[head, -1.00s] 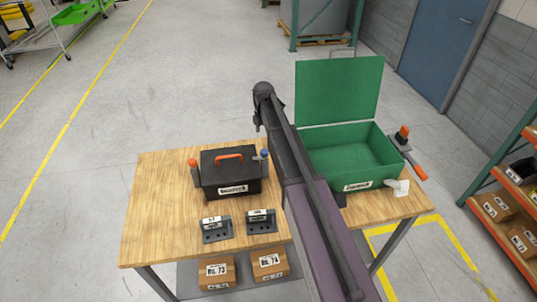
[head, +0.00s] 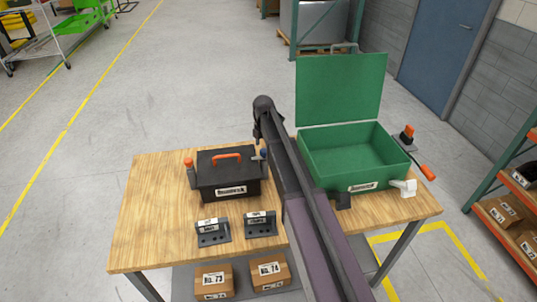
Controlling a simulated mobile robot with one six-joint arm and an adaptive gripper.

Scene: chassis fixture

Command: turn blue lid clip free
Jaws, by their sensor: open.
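The black lidded toolbox (head: 230,186) sits on the wooden table, with an orange handle (head: 227,156) on its lid. An orange-topped clip (head: 189,164) stands at its left side. The blue lid clip (head: 264,153) is at its right side, small and partly covered by my arm. My arm reaches up from the lower right. My gripper (head: 257,131) shows only as a small dark piece at the arm's far end, pointing down. In the picture it is just above the blue clip and apart from it; its height and depth are hard to tell. It is open, and no held object shows.
An open green box (head: 350,158) with a raised lid stands right of my arm. Two dark labelled brackets (head: 212,233) (head: 260,225) sit in front of the toolbox. A red-orange handled fixture (head: 408,140) is at the right. The table's left side (head: 150,210) is clear.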

